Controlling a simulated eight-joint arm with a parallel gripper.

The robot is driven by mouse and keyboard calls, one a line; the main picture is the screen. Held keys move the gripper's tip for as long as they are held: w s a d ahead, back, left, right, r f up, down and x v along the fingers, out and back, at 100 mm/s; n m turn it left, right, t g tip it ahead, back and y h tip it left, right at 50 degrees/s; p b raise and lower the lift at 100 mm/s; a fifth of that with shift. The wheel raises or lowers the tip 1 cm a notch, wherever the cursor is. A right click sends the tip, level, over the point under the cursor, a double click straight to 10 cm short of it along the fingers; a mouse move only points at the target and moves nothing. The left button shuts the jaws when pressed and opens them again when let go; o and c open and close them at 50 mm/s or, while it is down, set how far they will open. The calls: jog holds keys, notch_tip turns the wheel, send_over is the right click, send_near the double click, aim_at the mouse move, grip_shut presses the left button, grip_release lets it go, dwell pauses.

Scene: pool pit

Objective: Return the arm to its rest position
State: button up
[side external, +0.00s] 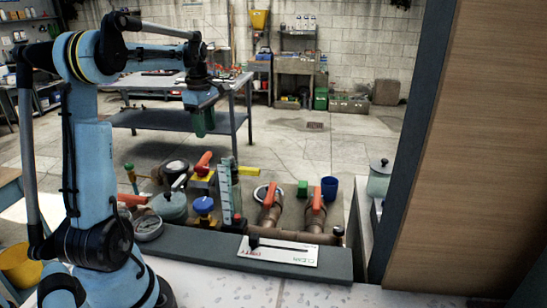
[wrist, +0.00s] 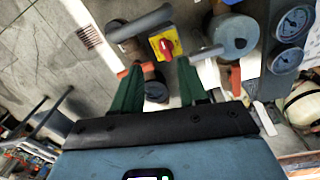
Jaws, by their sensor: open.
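My light-blue arm stands at the left of the side external view. My gripper (side external: 204,123) hangs from it, fingers pointing down, above the floor and well clear of the pipework. In the wrist view my gripper (wrist: 160,80) shows two green fingers spread apart with nothing held between them. Beyond the fingers in the wrist view is a yellow plate with a red knob (wrist: 167,44). In the side external view a matching red-handled switch on a yellow base (side external: 203,168) stands below my gripper.
Brown pipes with orange handles (side external: 270,203), a blue valve wheel (side external: 204,206), a green block (side external: 302,188) and a blue cup (side external: 329,189) stand below. A labelled white plate (side external: 279,250) lies on the front ledge. A metal workbench (side external: 180,122) stands behind. A wooden panel (side external: 470,150) rises at right.

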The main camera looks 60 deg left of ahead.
jog(key=w+d+r+m+t+y, duration=0.1)
jog(key=w+d+r+m+t, duration=0.1)
jog(key=d+m, duration=0.6)
jog(key=w+d+r+m+t, duration=0.1)
jog(key=w+d+m, duration=0.1)
jog(key=d+m, duration=0.5)
jog(key=s+d+f+m+t, duration=0.2)
jog(key=d+f+m, duration=0.1)
jog(key=d, duration=0.5)
jog(key=s+d+f+m+t+h, duration=0.1)
jog(key=s+d+f+m, duration=0.2)
jog(key=d+m, duration=0.3)
jog(key=d, duration=0.3)
jog(key=shift+s+d+f+m+t, duration=0.2)
jog(key=shift+d+m+t, duration=0.1)
jog(key=shift+t, duration=0.1)
